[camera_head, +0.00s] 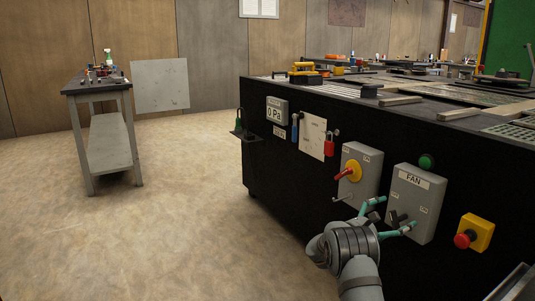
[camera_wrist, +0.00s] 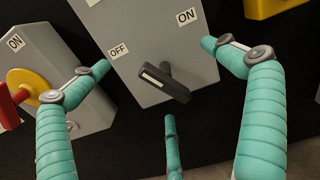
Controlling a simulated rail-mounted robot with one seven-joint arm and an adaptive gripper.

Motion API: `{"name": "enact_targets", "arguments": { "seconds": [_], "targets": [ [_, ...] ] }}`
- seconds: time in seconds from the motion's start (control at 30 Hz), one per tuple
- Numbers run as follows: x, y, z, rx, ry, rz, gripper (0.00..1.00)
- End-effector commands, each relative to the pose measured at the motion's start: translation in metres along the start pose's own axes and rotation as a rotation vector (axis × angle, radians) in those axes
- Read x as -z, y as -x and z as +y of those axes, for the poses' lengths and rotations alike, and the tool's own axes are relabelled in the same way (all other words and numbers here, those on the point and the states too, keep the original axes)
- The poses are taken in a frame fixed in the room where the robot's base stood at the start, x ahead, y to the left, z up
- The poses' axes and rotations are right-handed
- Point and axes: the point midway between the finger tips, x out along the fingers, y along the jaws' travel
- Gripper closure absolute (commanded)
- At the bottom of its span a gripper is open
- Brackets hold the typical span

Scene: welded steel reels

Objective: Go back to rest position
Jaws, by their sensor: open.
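My gripper (camera_head: 394,213) has three teal fingers spread open in front of the grey FAN switch box (camera_head: 425,190) on the black cabinet side. In the wrist view my gripper (camera_wrist: 156,62) has fingers to the left, right and below the box's black lever (camera_wrist: 165,83), apart from it and empty. The lever is tilted, and OFF and ON labels show on the box face (camera_wrist: 140,45). I cannot tell which label the lever is set to. Whether the fingertips touch the box is unclear. My arm comes in from the bottom of the head view.
A grey switch box with a yellow and red handle (camera_head: 352,171) stands close to the left. A yellow box with a red button (camera_head: 467,239) is to the right. A green button (camera_head: 426,162) sits above. A workbench (camera_head: 113,143) stands far left; the floor between is clear.

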Motion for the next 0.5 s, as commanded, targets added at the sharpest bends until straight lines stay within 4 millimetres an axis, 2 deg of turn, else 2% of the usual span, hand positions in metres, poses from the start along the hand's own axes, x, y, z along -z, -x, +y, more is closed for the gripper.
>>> {"name": "enact_targets", "arguments": {
  "seconds": [0.3, 0.5],
  "targets": [
    [-0.0015, -0.0010, -0.0040, 0.004, -0.400, 0.001, 0.00],
    [-0.0019, -0.0006, -0.0045, 0.004, -0.547, 0.000, 0.00]
  ]
}}
